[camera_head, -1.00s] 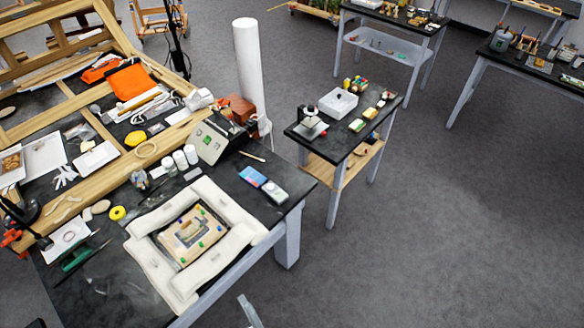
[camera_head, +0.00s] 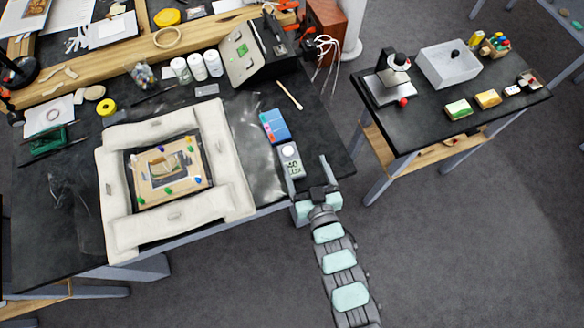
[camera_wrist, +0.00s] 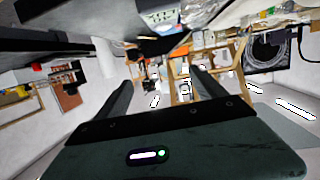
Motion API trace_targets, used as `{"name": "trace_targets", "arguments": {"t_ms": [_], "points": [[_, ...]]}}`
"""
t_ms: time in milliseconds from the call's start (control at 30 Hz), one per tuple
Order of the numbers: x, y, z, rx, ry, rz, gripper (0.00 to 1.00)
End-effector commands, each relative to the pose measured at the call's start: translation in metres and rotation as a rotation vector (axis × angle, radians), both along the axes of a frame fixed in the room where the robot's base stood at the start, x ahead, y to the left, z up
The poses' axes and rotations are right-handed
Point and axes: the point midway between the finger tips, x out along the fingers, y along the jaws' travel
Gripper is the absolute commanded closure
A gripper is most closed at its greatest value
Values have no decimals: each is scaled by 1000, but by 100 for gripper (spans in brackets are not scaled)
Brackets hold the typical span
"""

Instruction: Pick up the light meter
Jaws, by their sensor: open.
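The light meter (camera_head: 291,161) is a slim grey device with a white round dome and a display that reads 40 LUX. It lies near the right front edge of the dark worktable (camera_head: 70,200). My gripper (camera_head: 308,176) is open and empty, beside the meter's near right end in the head view. One finger shows to the right of the meter; the other is close to its lower end. I cannot tell whether they touch. In the wrist view, both dark fingers (camera_wrist: 160,78) are apart with nothing between them. A pale object (camera_wrist: 165,14) at the top there is unclear.
A wooden stick (camera_head: 289,95) lies behind. A side table (camera_head: 430,125) stands at right, with open floor in front.

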Motion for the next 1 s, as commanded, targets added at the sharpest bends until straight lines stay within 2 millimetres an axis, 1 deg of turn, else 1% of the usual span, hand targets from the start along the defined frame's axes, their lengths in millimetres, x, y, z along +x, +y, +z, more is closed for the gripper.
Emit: {"name": "trace_targets", "arguments": {"t_ms": [33, 100, 200, 267, 500, 767, 1000], "points": [[-7, 6, -26, -12, 57, 16, 20], [-15, 11, -45, -23, 120, 29, 20], [-18, 15, -59, -34, 165, 38, 20], [-13, 17, -63, -35, 170, 40, 20], [18, 24, -74, -35, 169, 38, 20], [33, 29, -80, -34, 170, 38, 20], [64, 36, -93, -33, 167, 38, 20]]}}
